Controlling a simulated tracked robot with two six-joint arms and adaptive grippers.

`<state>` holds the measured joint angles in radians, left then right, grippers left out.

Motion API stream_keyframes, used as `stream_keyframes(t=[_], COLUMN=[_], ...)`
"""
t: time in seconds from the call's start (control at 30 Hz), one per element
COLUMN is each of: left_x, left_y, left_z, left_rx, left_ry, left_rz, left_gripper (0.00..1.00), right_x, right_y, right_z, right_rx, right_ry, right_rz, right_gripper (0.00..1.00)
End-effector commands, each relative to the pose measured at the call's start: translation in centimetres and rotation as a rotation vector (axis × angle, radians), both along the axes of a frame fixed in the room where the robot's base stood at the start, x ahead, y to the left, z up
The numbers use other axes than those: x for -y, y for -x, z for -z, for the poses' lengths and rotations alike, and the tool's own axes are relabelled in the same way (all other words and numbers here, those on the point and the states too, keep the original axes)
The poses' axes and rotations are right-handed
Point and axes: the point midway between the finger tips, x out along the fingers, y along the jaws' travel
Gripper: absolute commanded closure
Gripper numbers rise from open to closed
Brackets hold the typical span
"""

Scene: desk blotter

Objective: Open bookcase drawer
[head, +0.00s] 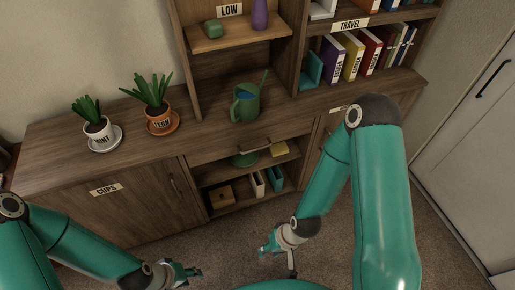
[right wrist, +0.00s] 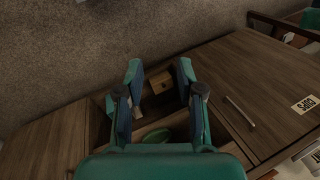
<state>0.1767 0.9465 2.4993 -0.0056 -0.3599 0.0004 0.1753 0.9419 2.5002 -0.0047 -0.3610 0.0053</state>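The bookcase drawer (head: 220,154) is a wooden front under the countertop in the middle of the bookcase, with a bar handle (head: 256,148). It looks shut, with its front in line with the cabinet. My right gripper (head: 277,254) is open and empty, in front of and below the drawer, apart from the handle. In the right wrist view its two fingers (right wrist: 158,72) are spread, with the open shelf beyond them. The drawer handle is not clearly visible there. My left gripper (head: 192,277) is low in front of the CUPS cabinet, empty, its fingers apart.
Below the drawer, an open shelf holds a green bowl (head: 245,159), a wooden box (head: 221,196) and several books. The CUPS door (head: 125,208) is to the left. A green watering can (head: 245,105) and two potted plants stand on the countertop. Carpet lies in front.

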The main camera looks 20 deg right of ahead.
Motion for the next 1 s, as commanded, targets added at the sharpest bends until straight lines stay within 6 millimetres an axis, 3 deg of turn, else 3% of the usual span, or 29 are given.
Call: stream_keyframes(t=[0.17,0.33,0.47,0.7,0.9,1.0], left_x=[0.0,0.0,0.0,0.0,0.0,0.0], left_y=[0.0,0.0,0.0,0.0,0.0,0.0], left_z=[3.2,9.1,14.6,24.2,31.3,33.7], left_rx=[0.0,0.0,0.0,0.0,0.0,0.0], left_ry=[0.0,0.0,0.0,0.0,0.0,0.0], left_rz=[0.0,0.0,0.0,0.0,0.0,0.0], left_gripper=[0.6,0.6,0.6,0.6,0.6,0.6], right_x=[0.7,2.0,3.2,5.2,6.9,7.6], right_y=[-2.5,-7.6,-12.0,-17.9,-19.7,-19.7], right_z=[1.6,3.3,3.5,1.4,-1.6,-3.0], right_rx=[0.058,0.186,0.321,0.563,0.725,0.775], right_ry=[0.012,0.012,-0.027,-0.209,-0.443,-0.553], right_rz=[0.078,0.265,0.458,0.807,1.047,1.13], right_gripper=[0.63,0.63,0.63,0.63,0.63,0.63])
